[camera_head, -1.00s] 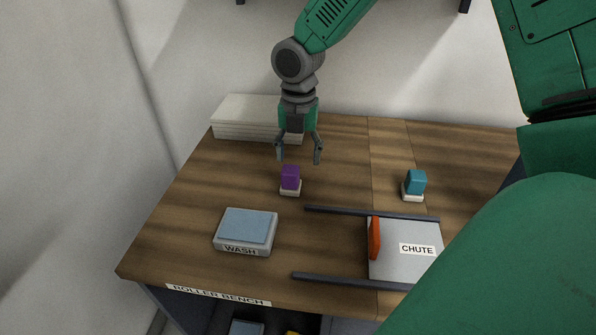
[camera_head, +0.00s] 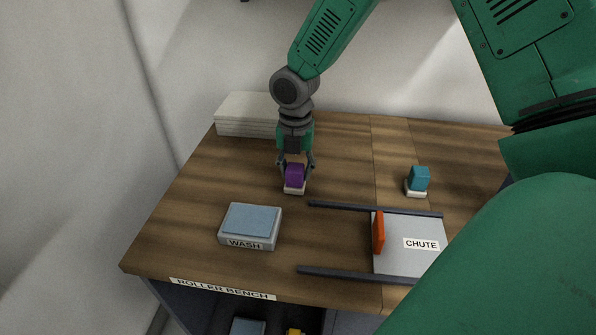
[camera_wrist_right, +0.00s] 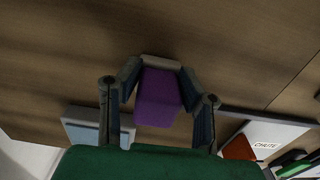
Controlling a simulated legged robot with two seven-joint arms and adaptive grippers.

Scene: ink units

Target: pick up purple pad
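The purple pad (camera_head: 294,174) is a small block standing on a pale base (camera_head: 294,189) on the wooden bench. My right gripper (camera_head: 296,168) has come down over it from above, with a finger on either side. In the right wrist view the purple pad (camera_wrist_right: 157,98) sits between the two spread fingers of my right gripper (camera_wrist_right: 157,90). Gaps seem to show beside the pad, and the fingers look open. My left gripper does not show.
A teal block (camera_head: 419,178) stands on a pale base to the right. The WASH tray (camera_head: 249,226) lies in front on the left. The CHUTE plate (camera_head: 405,262), with an orange flap (camera_head: 378,232) and dark rails, is front right. A white stack (camera_head: 243,116) stands at the back left.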

